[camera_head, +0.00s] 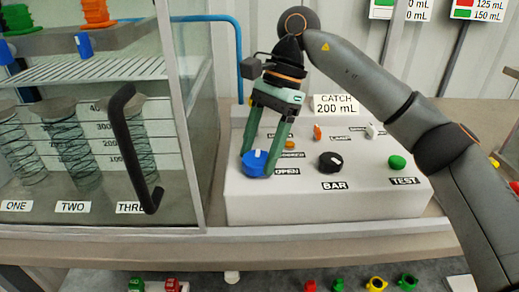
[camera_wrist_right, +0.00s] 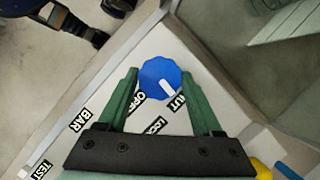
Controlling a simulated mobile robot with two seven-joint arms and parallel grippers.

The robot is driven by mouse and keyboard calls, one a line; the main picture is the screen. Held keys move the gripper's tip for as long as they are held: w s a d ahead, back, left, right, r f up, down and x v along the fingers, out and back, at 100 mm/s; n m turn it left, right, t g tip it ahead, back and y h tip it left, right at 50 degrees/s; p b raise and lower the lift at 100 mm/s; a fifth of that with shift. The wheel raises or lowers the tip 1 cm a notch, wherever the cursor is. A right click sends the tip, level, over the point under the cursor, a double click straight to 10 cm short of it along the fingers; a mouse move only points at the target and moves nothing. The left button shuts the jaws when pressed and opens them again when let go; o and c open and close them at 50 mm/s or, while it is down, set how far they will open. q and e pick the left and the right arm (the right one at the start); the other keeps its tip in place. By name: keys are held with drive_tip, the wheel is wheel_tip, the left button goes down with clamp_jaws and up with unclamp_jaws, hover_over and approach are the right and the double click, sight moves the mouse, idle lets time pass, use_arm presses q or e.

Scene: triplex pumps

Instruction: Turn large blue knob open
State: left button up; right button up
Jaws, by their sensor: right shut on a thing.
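The large blue knob (camera_head: 254,163) is on the left front of the light grey panel (camera_head: 320,206); it also shows in the wrist view (camera_wrist_right: 157,74). My right gripper (camera_head: 261,160) reaches down from above with its green fingers on either side of the knob, shut on it; the fingers also show in the wrist view (camera_wrist_right: 159,74). The knob's white mark points toward a partly hidden label ending in "UT" in the wrist view. The OPEN label (camera_head: 287,171) is beside the knob, to its right in the head view. My left gripper is not in view.
A black knob (camera_head: 330,162) marked BAR and a green button (camera_head: 397,162) marked TEST are to the right on the panel. A glass cabinet with a black handle (camera_head: 132,150) stands close on the left. Small coloured parts lie low in front.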

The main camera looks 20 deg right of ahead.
drive_tip(key=c, duration=0.4)
idle(0.6)
idle(0.6)
drive_tip(key=o, duration=1.4)
drive_tip(key=shift+c, duration=0.2)
drive_tip(key=p+v, duration=0.5)
drive_tip(key=v, duration=0.7)
drive_tip(key=shift+d+r, duration=0.15)
drive_tip(key=shift+r, duration=0.15)
